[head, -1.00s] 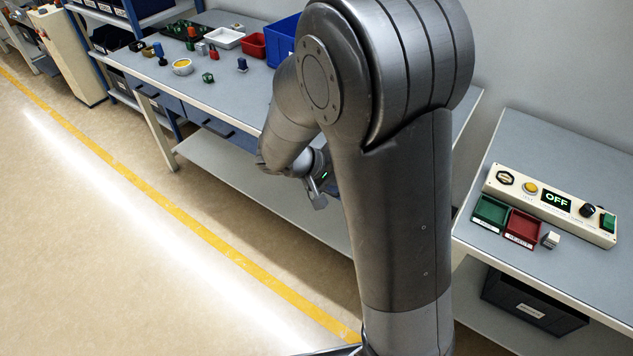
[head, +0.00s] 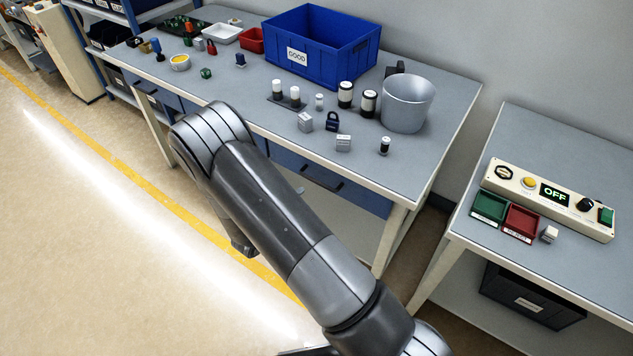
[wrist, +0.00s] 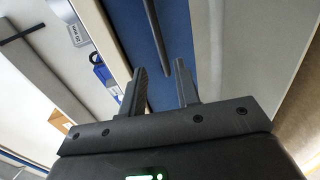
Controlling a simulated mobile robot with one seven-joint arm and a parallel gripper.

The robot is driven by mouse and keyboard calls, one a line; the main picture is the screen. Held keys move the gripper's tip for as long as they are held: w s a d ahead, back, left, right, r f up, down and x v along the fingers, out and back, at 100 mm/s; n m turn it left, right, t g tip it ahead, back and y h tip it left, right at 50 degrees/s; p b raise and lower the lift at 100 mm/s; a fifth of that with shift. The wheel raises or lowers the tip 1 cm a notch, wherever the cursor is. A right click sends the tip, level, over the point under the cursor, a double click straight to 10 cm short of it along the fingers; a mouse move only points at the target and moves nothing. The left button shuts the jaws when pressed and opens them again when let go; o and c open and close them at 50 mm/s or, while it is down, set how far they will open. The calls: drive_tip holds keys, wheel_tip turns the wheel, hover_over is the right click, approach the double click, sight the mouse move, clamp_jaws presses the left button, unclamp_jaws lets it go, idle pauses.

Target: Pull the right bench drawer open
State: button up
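The right bench drawer (head: 366,197) is a blue front under the bench top, partly covered by my arm in the head view. It looks shut. Its dark bar handle (head: 322,179) shows beside my arm. In the wrist view the blue drawer front (wrist: 176,22) lies ahead, with the dark handle (wrist: 155,38) running down toward the gap between my fingers. My gripper (wrist: 160,72) is open, its two fingers apart with nothing held. The handle's near end appears between the fingertips; I cannot tell how far beyond them it is. My arm hides most of the gripper in the head view.
A second table (head: 560,155) with a control panel (head: 550,198) stands right. The floor in front is clear.

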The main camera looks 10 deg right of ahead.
sight(316, 180)
drive_tip(key=x, duration=1)
drive_tip(key=shift+w+d, duration=0.25)
drive_tip(key=shift+d, duration=0.05)
drive_tip(key=shift+c, duration=0.3)
clamp_jaws()
